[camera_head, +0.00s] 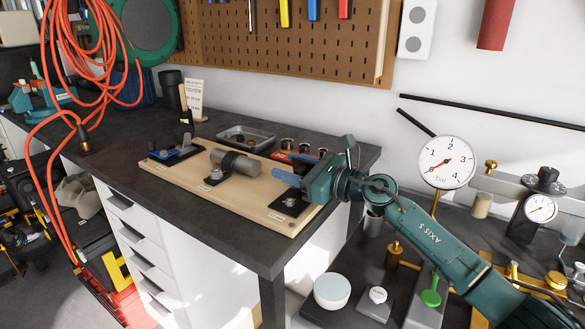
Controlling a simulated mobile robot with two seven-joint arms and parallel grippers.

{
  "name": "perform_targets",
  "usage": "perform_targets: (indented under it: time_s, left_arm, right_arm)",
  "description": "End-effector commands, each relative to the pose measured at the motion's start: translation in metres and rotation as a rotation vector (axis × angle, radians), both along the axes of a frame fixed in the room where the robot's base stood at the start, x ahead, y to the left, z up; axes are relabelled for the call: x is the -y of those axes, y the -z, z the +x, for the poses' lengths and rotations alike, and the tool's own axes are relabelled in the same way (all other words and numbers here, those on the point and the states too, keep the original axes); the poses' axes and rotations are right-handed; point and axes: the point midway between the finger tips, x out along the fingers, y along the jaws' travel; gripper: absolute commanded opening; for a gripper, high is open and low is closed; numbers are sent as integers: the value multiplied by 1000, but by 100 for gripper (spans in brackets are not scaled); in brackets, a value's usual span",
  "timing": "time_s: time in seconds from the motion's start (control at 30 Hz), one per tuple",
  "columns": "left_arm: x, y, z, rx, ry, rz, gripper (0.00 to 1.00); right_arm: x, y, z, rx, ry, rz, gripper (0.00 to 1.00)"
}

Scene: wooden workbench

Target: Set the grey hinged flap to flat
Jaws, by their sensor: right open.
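The grey flap (241,164) appears to be the dark grey piece at the middle of a pale wooden board (155,169) on the workbench. It looks tilted up from its mount, though its exact angle is hard to tell. A pale plate with a small round metal part (216,174) lies in front of it. My right gripper (278,182) has blue fingers and is open. It is just right of the flap, above the board's right part, and seems apart from the flap. Its arm comes in from the lower right. My left gripper is out of view.
A blue-handled clamp-like fixture (174,152) is on the board's left, and a black plate with a knob (290,203) on its right. A metal tray (246,138) and small red-boxed parts (287,146) stand behind. The front-left bench top is clear. A pressure gauge (445,161) stands right.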

Motion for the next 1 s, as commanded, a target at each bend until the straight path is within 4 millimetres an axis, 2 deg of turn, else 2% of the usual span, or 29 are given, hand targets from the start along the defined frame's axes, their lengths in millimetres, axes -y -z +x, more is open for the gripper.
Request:
perform_targets:
  time_s: [0.17,0.73,1.0]
  left_arm:
    - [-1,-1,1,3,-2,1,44]
    - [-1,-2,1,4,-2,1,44]
    - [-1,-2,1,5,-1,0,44]
  right_arm:
    - [0,0,0,0,0,0,47]
    - [-1,1,-1,-2,-3,-1,1]
    - [-1,1,-1,-6,-6,1,0]
